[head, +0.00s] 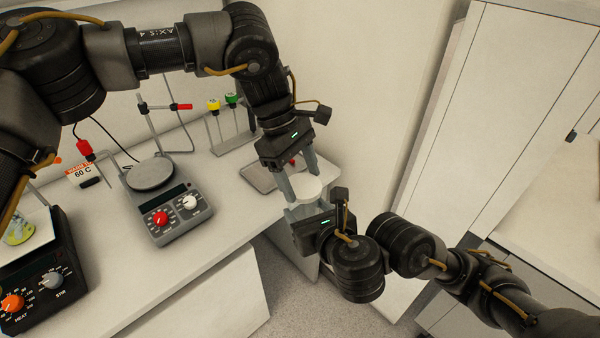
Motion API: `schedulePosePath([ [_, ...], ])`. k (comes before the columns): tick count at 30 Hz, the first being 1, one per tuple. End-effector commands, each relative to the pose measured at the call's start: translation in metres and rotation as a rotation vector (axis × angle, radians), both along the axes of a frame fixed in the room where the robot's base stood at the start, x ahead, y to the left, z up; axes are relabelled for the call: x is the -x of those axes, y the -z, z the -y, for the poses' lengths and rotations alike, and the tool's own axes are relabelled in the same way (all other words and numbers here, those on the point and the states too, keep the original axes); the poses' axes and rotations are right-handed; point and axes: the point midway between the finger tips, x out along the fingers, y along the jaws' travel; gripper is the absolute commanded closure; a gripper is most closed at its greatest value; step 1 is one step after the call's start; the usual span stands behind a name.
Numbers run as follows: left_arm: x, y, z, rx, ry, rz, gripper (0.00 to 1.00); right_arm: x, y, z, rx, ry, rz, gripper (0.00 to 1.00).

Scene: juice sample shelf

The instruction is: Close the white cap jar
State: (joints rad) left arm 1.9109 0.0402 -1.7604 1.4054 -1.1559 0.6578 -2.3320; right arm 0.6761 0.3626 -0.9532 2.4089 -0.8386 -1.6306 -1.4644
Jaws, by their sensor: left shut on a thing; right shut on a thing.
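The white cap (306,190) is between the fingers of my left gripper (299,178), which points down from above and is shut on it. My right gripper (308,210) is just below, near the bench's right end, and is shut on the jar. The jar is mostly hidden by the cap and the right gripper. The cap is directly above the jar's place; I cannot tell whether they touch.
A metal tray (257,178) lies on the bench (222,226) behind the grippers. A hotplate (165,205) stands mid-bench, a stirrer (40,268) at left. A rack (226,132) holds yellow-capped and green-capped samples. A cabinet (490,110) stands at right.

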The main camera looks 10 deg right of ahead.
Motion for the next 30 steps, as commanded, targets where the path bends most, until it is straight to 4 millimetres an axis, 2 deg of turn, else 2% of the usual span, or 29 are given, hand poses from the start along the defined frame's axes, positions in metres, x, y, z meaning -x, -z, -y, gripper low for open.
schedulePosePath([
  [4,-0.0015,0.0000,0.0031,-0.009,0.204,0.005,0.53,-0.0001,0.0000,0.0002,0.000,0.001,0.000,1.00],
  [9,-0.0037,0.0005,0.0079,-0.006,0.579,0.014,0.53,-0.0001,0.0000,0.0002,0.001,0.001,0.000,1.00],
  [12,-0.0037,0.0011,0.0099,0.002,0.707,0.014,0.53,0.0002,-0.0001,-0.0005,0.000,-0.002,0.000,1.00],
  [18,-0.0030,-0.0003,0.0067,0.001,0.821,0.002,0.53,0.0007,-0.0004,-0.0015,-0.001,-0.005,0.001,1.00],
  [27,-0.0029,-0.0004,0.0061,0.002,0.826,0.000,0.53,0.0004,-0.0001,-0.0006,0.000,-0.002,0.000,1.00],
  [28,-0.0029,-0.0004,0.0060,0.002,0.826,0.000,0.30,0.0004,-0.0001,-0.0005,0.000,-0.002,0.000,1.00],
  [30,-0.0030,-0.0003,0.0060,0.002,0.826,0.000,0.21,0.0003,0.0001,-0.0004,0.001,-0.001,0.000,1.00],
])
